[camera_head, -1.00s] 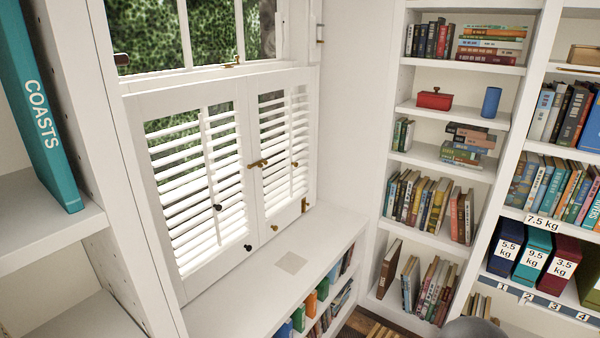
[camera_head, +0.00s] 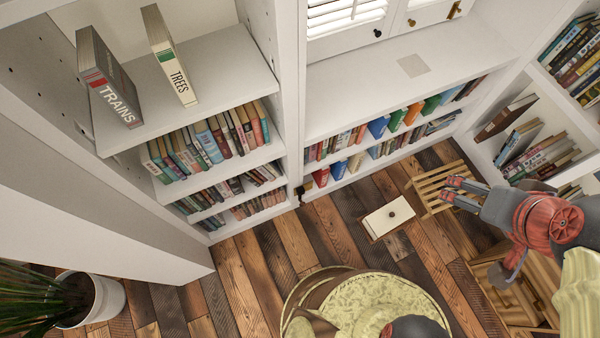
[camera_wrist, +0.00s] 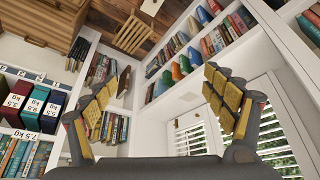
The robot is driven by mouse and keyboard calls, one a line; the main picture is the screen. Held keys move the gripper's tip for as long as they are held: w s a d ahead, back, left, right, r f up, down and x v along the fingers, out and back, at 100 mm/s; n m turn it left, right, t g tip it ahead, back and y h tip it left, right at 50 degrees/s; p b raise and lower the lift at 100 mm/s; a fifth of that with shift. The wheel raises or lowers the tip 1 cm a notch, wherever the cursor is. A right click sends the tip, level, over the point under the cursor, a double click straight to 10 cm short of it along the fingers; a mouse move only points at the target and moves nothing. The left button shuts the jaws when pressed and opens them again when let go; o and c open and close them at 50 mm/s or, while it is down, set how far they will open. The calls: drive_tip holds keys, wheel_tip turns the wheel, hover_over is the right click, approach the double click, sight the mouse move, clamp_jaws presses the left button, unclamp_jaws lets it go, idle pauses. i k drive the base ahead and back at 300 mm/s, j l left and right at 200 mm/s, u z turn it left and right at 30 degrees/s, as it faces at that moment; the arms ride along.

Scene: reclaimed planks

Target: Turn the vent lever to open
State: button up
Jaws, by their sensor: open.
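The white louvred shutters (camera_head: 345,14) show only their lower edge at the top of the head view, above the white sill. Small fittings sit on their lower rail: a dark knob (camera_head: 377,33), a brass knob (camera_head: 411,22) and a brass lever-like fitting (camera_head: 453,10). I cannot tell which is the vent lever. My gripper (camera_head: 455,190) is open and empty, well below and in front of the shutters, touching none of these fittings. In the wrist view my gripper (camera_wrist: 168,73) has its fingers spread wide, with the shutters (camera_wrist: 190,135) beyond, partly hidden by the right finger.
The sill (camera_head: 440,50) is clear except for a flat beige square (camera_head: 413,66). Bookshelves line both sides. A slatted wooden piece (camera_head: 432,186), a white-topped box with a dark knob (camera_head: 388,217) and wooden furniture (camera_head: 535,285) stand on the plank floor. A potted plant (camera_head: 98,300) is front left.

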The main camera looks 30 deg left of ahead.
sight(300, 190)
drive_tip(key=u, duration=1.45)
